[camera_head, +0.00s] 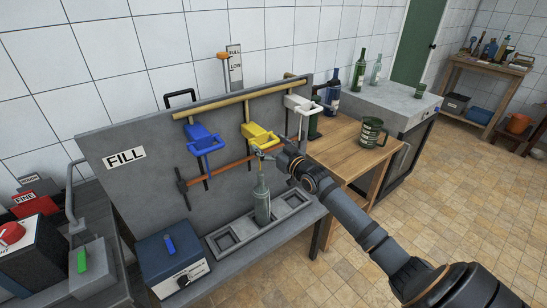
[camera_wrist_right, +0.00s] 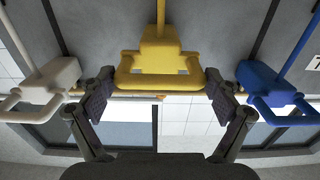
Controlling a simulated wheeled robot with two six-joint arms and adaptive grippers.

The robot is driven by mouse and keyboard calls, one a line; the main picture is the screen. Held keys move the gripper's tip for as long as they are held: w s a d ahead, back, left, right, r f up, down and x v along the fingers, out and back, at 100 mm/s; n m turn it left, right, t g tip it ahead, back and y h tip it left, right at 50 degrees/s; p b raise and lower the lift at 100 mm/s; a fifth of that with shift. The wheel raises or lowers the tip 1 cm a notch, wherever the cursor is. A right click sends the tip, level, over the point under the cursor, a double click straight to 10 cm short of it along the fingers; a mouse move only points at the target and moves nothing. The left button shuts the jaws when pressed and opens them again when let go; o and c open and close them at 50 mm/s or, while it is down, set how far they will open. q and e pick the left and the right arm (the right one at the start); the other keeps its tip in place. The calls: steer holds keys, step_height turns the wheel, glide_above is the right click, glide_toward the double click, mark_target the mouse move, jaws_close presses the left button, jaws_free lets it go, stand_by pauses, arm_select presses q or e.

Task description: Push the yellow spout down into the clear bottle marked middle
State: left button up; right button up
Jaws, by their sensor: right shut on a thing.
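The yellow spout (camera_head: 260,136) hangs from the yellow pipe on the grey panel, between a blue and a white spout. My right gripper (camera_head: 275,153) is shut on its looped handle. In the right wrist view the yellow spout (camera_wrist_right: 158,55) lies between the two fingers of my right gripper (camera_wrist_right: 160,82). The clear bottle (camera_head: 262,205) stands upright below the spout, in the middle of the grey tray. No marking on it is readable. The fingers partly cover the spout's lower end, so I cannot tell whether it enters the bottle neck. My left gripper is out of view.
The blue spout (camera_head: 205,140) and white spout (camera_head: 302,105) flank the yellow one. The grey tray (camera_head: 222,238) has empty slots beside the bottle. A blue box (camera_head: 172,262) stands left of it. A green mug (camera_head: 372,132) stands on the wooden table (camera_head: 342,150).

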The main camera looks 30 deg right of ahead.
step_height(320, 180, down, 11)
steer(key=b, duration=0.9)
steer(key=shift+f+b, duration=0.15)
steer(key=shift+b, duration=0.25)
steer(key=o, duration=1.4)
step_height(320, 180, up, 10)
steer(key=shift+r, duration=0.1)
